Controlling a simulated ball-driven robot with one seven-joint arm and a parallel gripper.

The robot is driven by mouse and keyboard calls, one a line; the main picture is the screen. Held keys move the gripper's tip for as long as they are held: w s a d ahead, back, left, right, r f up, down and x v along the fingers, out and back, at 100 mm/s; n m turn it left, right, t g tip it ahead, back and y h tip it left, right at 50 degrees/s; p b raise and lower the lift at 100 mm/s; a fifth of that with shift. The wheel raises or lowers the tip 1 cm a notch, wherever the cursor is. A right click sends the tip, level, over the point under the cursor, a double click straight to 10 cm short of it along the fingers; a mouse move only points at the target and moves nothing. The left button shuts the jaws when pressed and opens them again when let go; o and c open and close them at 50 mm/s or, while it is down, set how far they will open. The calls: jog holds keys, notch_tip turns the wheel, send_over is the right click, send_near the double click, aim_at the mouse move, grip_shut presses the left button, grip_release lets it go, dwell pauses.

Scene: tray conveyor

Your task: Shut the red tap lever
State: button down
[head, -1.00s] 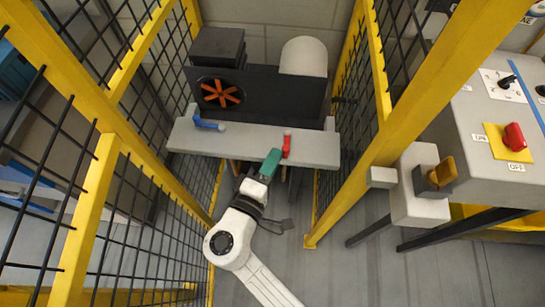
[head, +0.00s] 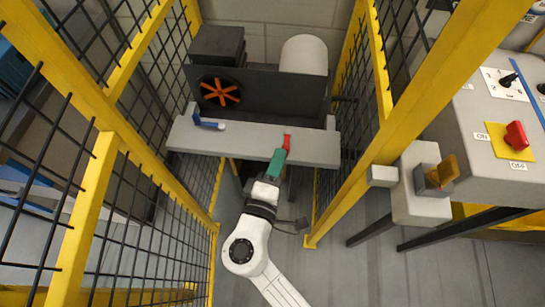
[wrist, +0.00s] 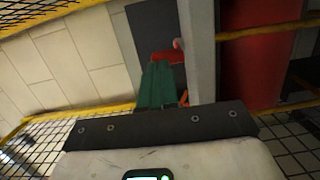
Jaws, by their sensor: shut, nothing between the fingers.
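The red tap lever (head: 287,142) is at the right part of the grey ledge's front, with its handle toward me. It also shows in the wrist view (wrist: 168,57), just beyond the fingertips. My gripper (head: 279,155) has green fingers that are shut and empty. Their tips are at the lever's near end and overlap it in the picture; I cannot tell whether they touch. The wrist view shows the shut fingers (wrist: 157,66) pointing at the lever.
A blue lever (head: 208,123) sits on the left of the grey ledge (head: 245,142). An orange fan (head: 220,92) is behind it. Yellow-framed mesh fences (head: 110,185) stand on both sides. A control box with a red switch (head: 515,135) is at the right.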

aim_at(314, 162)
jog(key=shift+d+y, duration=0.2)
jog(key=shift+y, duration=0.2)
jog(key=d+n+y+b, duration=0.2)
jog(key=y, duration=0.1)
jog(key=d+n+y+b, duration=0.2)
jog(key=y, duration=0.1)
jog(key=shift+w+f+n, duration=0.1)
jog(key=shift+n, duration=0.2)
jog(key=shift+w+d+b, duration=0.25)
jog(key=shift+d+b, duration=0.05)
jog(key=shift+d, duration=0.25)
jog(key=shift+w+d+b, duration=0.2)
jog(key=shift+d+b, duration=0.1)
jog(key=shift+d, duration=0.2)
jog(key=shift+w+d+b, duration=0.3)
jog(key=shift+w+d, duration=0.4)
jog(key=shift+d, duration=0.3)
jog(key=shift+w, duration=0.1)
